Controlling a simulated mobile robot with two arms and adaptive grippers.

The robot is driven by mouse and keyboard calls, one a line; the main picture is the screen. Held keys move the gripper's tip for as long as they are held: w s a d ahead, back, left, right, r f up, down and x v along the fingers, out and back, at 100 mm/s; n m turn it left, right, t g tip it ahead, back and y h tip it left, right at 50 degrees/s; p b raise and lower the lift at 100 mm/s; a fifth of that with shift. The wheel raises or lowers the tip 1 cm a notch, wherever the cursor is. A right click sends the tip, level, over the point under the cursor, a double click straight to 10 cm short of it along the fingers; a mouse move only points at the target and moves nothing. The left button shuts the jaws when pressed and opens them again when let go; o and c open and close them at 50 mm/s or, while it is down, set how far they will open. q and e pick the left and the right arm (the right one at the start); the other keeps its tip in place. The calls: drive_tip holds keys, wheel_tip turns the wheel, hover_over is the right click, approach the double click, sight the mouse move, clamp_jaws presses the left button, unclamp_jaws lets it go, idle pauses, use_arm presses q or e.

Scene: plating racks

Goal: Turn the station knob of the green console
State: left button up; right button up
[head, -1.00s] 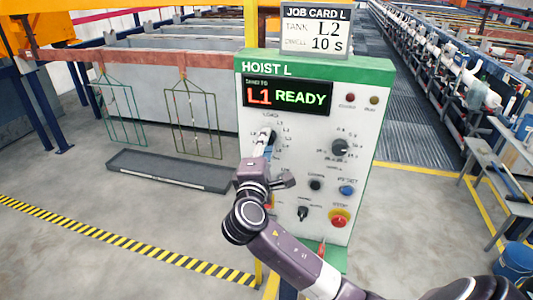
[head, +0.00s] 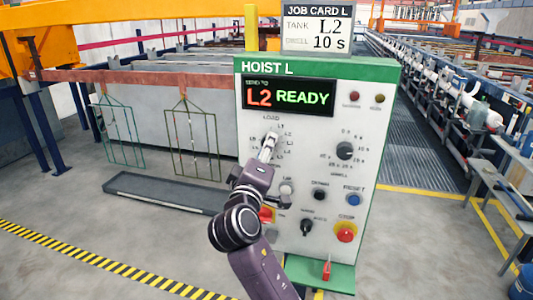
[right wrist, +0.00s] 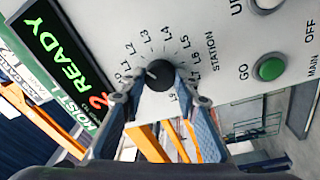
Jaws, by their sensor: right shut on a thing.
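The green-topped console (head: 320,70), labelled HOIST L, stands ahead. Its display (head: 288,97) reads L2 READY in the head view. The job card (head: 317,30) above it reads TANK L2, DWELL 10 S. My right gripper (head: 268,146) is at the station dial on the upper left of the panel. In the right wrist view the black station knob (right wrist: 160,75) sits between the two fingers of the right gripper (right wrist: 150,88), which is shut on it. The dial is marked L1, L2 and further stations around it. My left gripper is not in view.
The panel also has a dwell knob (head: 344,150), a blue reset button (head: 353,199) and a red stop button (head: 345,232). A green button (right wrist: 269,68) is near the right gripper. A grey tray (head: 160,193) lies on the floor at left.

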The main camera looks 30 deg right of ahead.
drive_tip(key=shift+f, duration=0.15)
drive_tip(key=o, duration=1.1)
drive_tip(key=shift+o, duration=0.2)
drive_tip(key=v, duration=1.2)
